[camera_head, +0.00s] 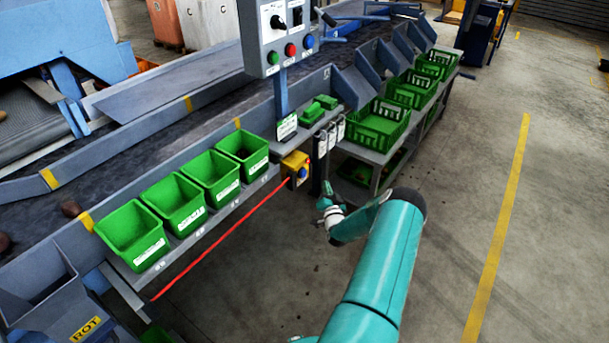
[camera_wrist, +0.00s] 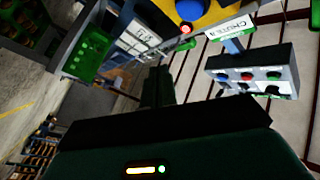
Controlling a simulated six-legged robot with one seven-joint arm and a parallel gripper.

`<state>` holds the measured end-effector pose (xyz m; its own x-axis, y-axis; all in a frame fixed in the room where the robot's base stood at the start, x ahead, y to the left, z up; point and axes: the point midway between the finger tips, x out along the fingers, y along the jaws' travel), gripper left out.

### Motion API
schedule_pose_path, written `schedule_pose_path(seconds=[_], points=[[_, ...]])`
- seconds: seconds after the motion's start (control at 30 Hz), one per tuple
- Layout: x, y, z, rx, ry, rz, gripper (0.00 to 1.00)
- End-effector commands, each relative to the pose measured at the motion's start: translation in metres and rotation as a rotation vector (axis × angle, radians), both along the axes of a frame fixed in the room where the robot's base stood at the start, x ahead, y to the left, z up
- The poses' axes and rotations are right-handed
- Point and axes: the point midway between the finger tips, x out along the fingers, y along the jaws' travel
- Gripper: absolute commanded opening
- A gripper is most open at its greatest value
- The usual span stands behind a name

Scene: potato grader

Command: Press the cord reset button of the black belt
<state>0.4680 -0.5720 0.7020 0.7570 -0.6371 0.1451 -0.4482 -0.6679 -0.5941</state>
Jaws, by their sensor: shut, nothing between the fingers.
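A yellow cord switch box (camera_head: 293,163) with a blue button (camera_head: 302,173) is fixed at the right end of the green bin row, beside the black belt (camera_head: 110,160). A red cord (camera_head: 225,237) runs from it toward the lower left. In the wrist view the yellow box (camera_wrist: 222,10) and blue button (camera_wrist: 190,9) are at the top edge, partly cut off. My gripper (camera_head: 327,187) is shut and empty, a little right of and below the box, apart from the button. Its dark fingers (camera_wrist: 157,75) also show in the wrist view.
A grey control panel (camera_head: 284,36) with coloured buttons stands on a post above the box. Several green bins (camera_head: 136,232) line the shelf at left. Green crates (camera_head: 376,125) stand beyond at right. Concrete floor on the right is clear.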

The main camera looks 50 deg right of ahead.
Motion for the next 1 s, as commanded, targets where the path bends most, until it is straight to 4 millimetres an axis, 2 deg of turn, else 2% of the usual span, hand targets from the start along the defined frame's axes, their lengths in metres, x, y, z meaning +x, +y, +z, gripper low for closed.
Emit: schedule_pose_path(seconds=[0.2, 0.43, 0.63, 1.0], points=[[0.033, 0.004, 0.0, 0.0, 0.0, 0.004, 0.0], [0.06, 0.007, 0.0, -0.001, 0.0, 0.005, 0.0], [0.068, 0.007, 0.0, 0.001, 0.0, 0.002, 0.0], [0.068, 0.007, 0.0, 0.0, 0.001, 0.002, 0.0]])
